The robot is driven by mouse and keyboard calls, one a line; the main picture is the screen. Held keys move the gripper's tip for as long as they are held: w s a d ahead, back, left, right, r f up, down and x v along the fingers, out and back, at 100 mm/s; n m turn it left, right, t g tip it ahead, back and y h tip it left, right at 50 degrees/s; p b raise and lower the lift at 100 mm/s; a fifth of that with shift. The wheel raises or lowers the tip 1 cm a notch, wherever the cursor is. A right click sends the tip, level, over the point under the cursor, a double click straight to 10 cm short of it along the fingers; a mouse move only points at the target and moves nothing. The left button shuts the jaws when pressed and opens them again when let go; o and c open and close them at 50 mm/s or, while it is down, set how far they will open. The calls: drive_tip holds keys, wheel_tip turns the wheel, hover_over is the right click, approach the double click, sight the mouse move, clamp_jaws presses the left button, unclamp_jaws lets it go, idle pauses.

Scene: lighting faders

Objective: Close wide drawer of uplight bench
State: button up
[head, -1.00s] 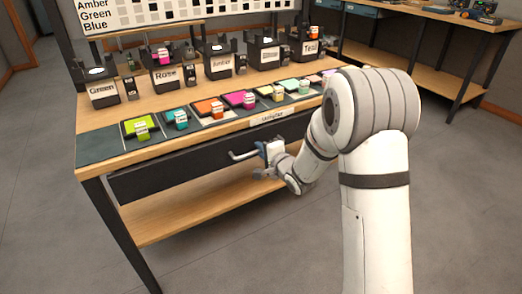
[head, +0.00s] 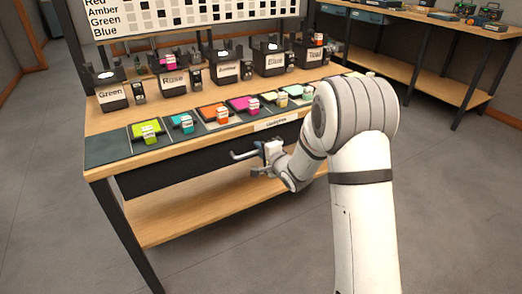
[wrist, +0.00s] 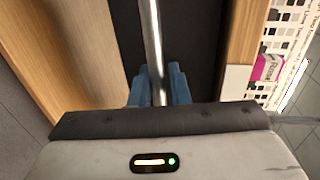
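The uplight bench (head: 108,160) has a wooden top and a wide drawer with a dark front (head: 170,175) below its front edge. The drawer front looks close under the bench edge; I cannot tell whether a small gap is left. A metal bar handle (head: 243,154) stands out from the front. My gripper (head: 258,158) is at the handle. In the wrist view the handle bar (wrist: 152,35) runs between the two blue fingers of my gripper (wrist: 157,88), which are close against it on both sides. The dark drawer front (wrist: 190,45) lies behind.
Several labelled black lamps (head: 172,84) stand along the back of the top, with coloured tiles (head: 150,128) on a dark mat in front. A wooden lower shelf (head: 190,218) lies below the drawer. Another bench (head: 440,35) stands at the back right. The floor around is clear.

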drive_tip(key=p+v, duration=0.2)
drive_tip(key=v, duration=0.6)
drive_tip(key=shift+w, duration=0.1)
drive_tip(key=s+d+r+n+g+h+p, duration=0.2)
drive_tip(key=s+d+r+h+p, duration=0.25)
drive_tip(key=r+p, duration=0.4)
drive_tip(key=s+d+r+n+g+h+p, duration=0.1)
drive_tip(key=s+d+r+n+h+p, duration=0.35)
drive_tip(key=r, duration=0.65)
drive_tip(key=s+d+r+n+g+p, duration=0.1)
drive_tip(key=s+r+n+g+p, duration=0.1)
drive_tip(key=s+r+g+p, duration=0.2)
drive_tip(key=s+d+r+n+g+y+p, duration=0.1)
drive_tip(key=s+d+r+n+g+p, duration=0.1)
drive_tip(key=s+r+p, duration=0.8)
drive_tip(key=s+r+n+g, duration=0.1)
drive_tip(key=s+r+g, duration=0.1)
drive_tip(key=s, duration=0.7)
drive_tip(key=shift+s, duration=0.35)
drive_tip(key=shift+r+n, duration=0.15)
drive_tip(key=shift+n, duration=0.1)
